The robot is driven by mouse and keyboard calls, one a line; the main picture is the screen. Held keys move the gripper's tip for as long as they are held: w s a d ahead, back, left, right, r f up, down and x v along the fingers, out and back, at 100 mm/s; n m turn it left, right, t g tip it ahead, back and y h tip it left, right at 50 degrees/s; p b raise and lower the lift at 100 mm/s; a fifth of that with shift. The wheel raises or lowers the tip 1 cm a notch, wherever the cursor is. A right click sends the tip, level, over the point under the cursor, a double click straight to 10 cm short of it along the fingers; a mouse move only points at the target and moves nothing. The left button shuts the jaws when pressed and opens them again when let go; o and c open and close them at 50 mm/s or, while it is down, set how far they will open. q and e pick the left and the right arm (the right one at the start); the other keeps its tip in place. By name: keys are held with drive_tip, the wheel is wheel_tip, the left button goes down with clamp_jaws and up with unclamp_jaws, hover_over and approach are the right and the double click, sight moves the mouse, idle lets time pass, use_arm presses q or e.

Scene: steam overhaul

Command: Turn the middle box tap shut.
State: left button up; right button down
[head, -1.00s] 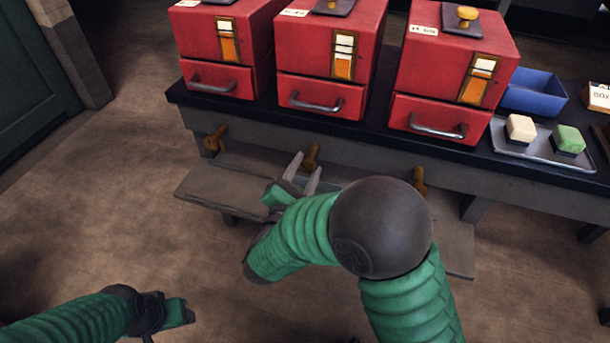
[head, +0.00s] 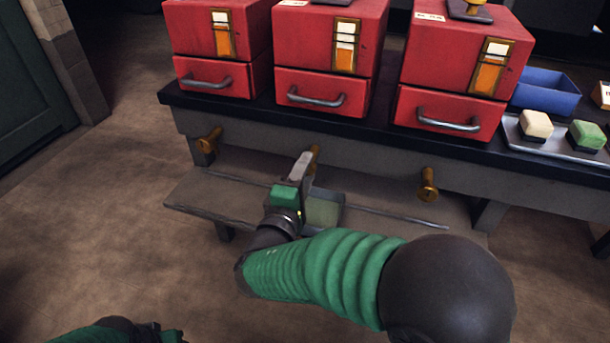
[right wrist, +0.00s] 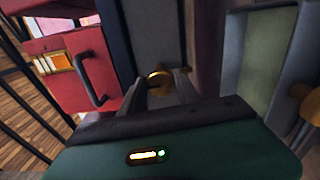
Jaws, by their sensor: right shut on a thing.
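The middle box tap (head: 314,158) is a small brass handle on the bench's front rail, below the middle red box (head: 311,50). My right gripper (head: 304,165) is at this tap and hides most of it in the head view. In the right wrist view the brass tap (right wrist: 159,82) sits between the fingertips of my right gripper (right wrist: 166,83), which is shut on it. My left gripper (head: 165,335) shows only in part at the bottom left edge, away from the bench; its jaws cannot be made out.
A left tap (head: 210,140) and a right tap (head: 428,185) stick out from the same rail. A low shelf (head: 385,205) runs beneath the taps. On the bench are red boxes with drawers, a blue bin (head: 546,92) and a tray (head: 530,142) with two blocks.

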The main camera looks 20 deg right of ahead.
drive_tip(key=shift+s+f+m, duration=0.1)
drive_tip(key=shift+f+m, duration=0.2)
drive_tip(key=shift+m, duration=0.2)
drive_tip(key=c, duration=1.1)
unclamp_jaws()
drive_tip(key=shift+o, duration=0.9)
drive_tip(key=shift+r, duration=0.15)
